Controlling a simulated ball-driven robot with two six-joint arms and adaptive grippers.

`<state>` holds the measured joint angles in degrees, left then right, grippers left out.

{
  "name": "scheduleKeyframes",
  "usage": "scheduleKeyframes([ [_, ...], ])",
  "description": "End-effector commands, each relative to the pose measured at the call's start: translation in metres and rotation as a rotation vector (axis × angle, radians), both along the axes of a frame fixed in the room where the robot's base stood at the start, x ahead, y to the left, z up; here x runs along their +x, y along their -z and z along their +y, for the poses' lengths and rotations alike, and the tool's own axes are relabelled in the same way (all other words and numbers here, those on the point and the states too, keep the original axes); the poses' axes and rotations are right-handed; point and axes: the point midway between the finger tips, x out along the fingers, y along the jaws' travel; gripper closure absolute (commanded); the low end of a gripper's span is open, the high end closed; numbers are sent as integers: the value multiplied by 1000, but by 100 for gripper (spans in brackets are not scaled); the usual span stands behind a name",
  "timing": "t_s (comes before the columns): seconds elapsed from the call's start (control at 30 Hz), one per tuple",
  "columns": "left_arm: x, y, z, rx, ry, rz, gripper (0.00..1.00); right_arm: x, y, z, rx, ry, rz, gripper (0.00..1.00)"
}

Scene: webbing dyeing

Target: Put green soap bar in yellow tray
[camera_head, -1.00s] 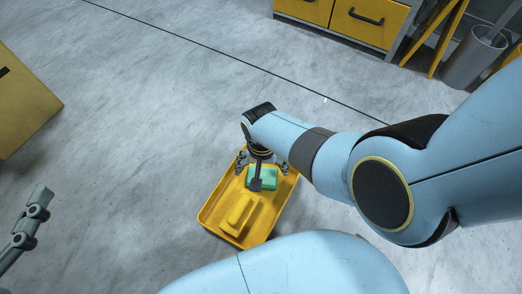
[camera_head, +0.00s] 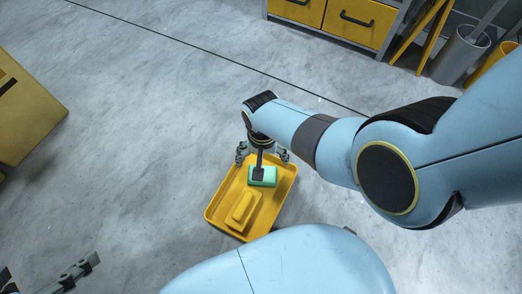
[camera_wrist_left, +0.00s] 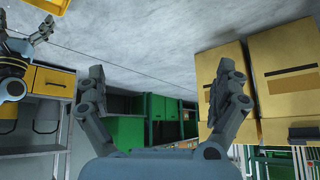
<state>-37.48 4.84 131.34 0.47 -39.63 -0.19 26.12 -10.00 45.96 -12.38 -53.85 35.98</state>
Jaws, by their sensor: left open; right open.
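The green soap bar (camera_head: 263,182) shows inside the outline of the yellow tray (camera_head: 212,213), towards its far end. I cannot tell for sure whether it rests on the tray floor. My right gripper (camera_head: 263,158) is open above the tray's far end, one finger to each side of the soap's far edge; a dark part of it covers some of the soap. It also shows in the left wrist view (camera_wrist_left: 40,22). My left gripper (camera_head: 42,277) is open and empty at the lower left, far from the tray; its fingers fill the left wrist view (camera_wrist_left: 163,90).
A yellow block (camera_head: 242,209) lies in the tray's near part. A yellow box (camera_head: 25,115) stands at the left. A yellow drawer cabinet (camera_head: 355,22) and a grey bin (camera_head: 458,55) are at the back. The grey floor between is clear.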

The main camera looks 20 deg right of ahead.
Motion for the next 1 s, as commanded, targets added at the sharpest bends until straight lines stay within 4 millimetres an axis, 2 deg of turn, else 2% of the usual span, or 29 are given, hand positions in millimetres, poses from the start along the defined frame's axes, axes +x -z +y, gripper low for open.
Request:
scheduleKeyframes([
  [0.03,2,-9,0,1,0,24,0,1,-7,-1,0,0,-3,0],
  [0.23,-5,-23,0,2,-1,126,0,0,-15,-3,0,-1,-1,0],
  [0.7,-10,-26,0,3,-2,171,0,-4,-16,-7,-1,-2,-3,0],
  [0.87,-9,-26,0,3,-2,170,0,-22,-20,-30,-11,-24,-43,0],
  [1.0,-9,-26,0,3,-2,170,0,-54,-40,-65,-33,-82,-114,0],
])
